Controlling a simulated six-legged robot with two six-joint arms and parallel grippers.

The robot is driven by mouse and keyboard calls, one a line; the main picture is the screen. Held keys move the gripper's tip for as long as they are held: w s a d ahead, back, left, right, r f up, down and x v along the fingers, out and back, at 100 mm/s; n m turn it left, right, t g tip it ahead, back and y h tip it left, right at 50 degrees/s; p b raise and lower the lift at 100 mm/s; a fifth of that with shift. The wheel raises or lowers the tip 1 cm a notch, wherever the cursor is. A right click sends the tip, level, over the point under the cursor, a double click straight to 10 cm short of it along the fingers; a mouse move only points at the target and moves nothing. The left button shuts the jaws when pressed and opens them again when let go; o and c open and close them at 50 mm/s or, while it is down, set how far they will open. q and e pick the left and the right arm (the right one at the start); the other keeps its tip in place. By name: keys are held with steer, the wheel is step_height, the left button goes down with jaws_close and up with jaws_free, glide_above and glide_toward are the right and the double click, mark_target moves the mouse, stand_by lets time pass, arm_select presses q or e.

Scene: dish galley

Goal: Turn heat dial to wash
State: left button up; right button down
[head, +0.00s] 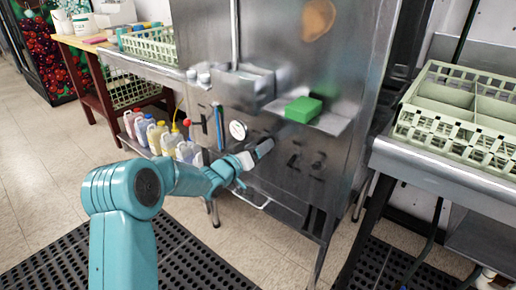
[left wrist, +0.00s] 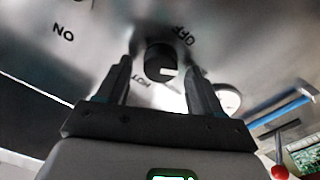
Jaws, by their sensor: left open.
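The heat dial is a round black knob (left wrist: 161,60) with a pale pointer mark, on the steel machine front in the left wrist view. Printed words HOT, OFF and ON show around it, tilted or inverted; I see no wash label. My left gripper (left wrist: 158,72) is open, with one finger on each side of the knob; I cannot tell whether they touch it. In the head view my left gripper (head: 256,153) is at the machine front and hides the dial. My right gripper is not in view.
A white round gauge (head: 237,130) and a blue-handled tool (head: 219,128) are left of my gripper. A green sponge (head: 303,109) lies on a small shelf above. More black knobs (head: 317,166) are to the right. Several bottles (head: 158,137) stand at left; a dish rack (head: 460,105) is at right.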

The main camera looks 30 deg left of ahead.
arm_select(q)
steer(key=c, duration=1)
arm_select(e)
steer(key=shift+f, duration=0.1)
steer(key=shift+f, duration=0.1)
arm_select(q)
steer(key=shift+d+f+m+b, duration=0.1)
steer(key=shift+m+b, duration=2.5)
steer(key=shift+m, duration=0.35)
steer(key=shift+d+m+b, duration=0.1)
steer(key=shift+m+b, duration=2.45)
steer(key=shift+m, duration=0.4)
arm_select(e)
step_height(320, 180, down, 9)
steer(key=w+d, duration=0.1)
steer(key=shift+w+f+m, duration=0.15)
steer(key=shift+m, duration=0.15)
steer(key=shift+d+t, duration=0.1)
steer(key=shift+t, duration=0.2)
